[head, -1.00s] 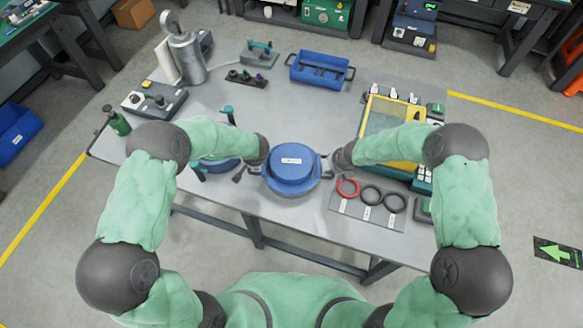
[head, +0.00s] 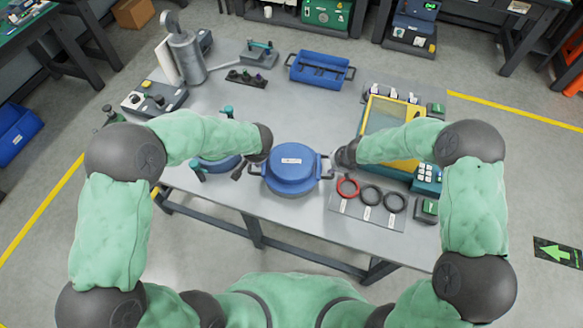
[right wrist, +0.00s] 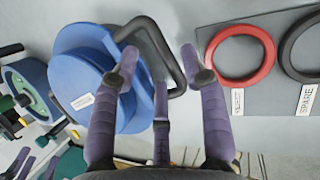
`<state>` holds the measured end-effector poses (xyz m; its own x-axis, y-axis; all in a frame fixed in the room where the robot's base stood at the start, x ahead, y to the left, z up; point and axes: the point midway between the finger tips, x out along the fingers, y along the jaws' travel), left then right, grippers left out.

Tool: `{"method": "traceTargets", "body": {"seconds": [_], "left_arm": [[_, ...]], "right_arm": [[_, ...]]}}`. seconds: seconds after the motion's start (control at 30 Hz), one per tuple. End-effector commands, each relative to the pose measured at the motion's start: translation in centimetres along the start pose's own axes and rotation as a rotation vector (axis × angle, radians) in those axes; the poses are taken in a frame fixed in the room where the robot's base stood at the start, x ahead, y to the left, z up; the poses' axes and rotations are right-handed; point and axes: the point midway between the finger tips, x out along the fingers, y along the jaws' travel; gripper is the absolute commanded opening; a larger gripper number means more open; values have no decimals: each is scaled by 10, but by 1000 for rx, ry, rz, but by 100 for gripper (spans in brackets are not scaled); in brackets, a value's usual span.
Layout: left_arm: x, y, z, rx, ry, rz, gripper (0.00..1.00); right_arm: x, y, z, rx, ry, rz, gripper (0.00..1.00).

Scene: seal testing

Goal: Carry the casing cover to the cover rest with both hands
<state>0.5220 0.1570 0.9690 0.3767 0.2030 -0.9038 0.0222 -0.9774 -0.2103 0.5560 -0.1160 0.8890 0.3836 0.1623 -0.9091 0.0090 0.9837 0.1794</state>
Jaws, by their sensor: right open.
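The casing cover (head: 291,163) is a blue round lid with a white label and a dark handle on each side. It sits upright near the table's front edge, on something grey that is mostly hidden; I cannot tell whether this is the cover rest. My right gripper (head: 335,163) is open beside the right handle. In the right wrist view its fingers (right wrist: 160,75) stand apart near the black handle (right wrist: 165,30), with the label (right wrist: 83,101) beyond. My left gripper (head: 240,173) is beside the left handle; its finger gap is too small to judge.
A blue casing (head: 217,163) with teal clamps stands left of the cover, partly behind my left arm. A mat (head: 350,212) with one red and two black rings lies at right. A yellow-framed tester (head: 392,125) and a blue bin (head: 320,69) stand behind. The table's middle is clear.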

Motion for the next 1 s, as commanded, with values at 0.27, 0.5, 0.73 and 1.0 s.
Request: {"method": "traceTargets", "body": {"seconds": [0.27,0.5,0.73,1.0], "left_arm": [[0,0,0,0,0,0,45],[0,0,0,0,0,0,45],[0,0,0,0,0,0,45],[0,0,0,0,0,0,45]], "right_arm": [[-47,0,1,0,-2,0,45],[-77,0,1,1,-2,0,45],[-90,0,0,0,-1,0,45],[-91,0,0,-1,0,0,45]]}}
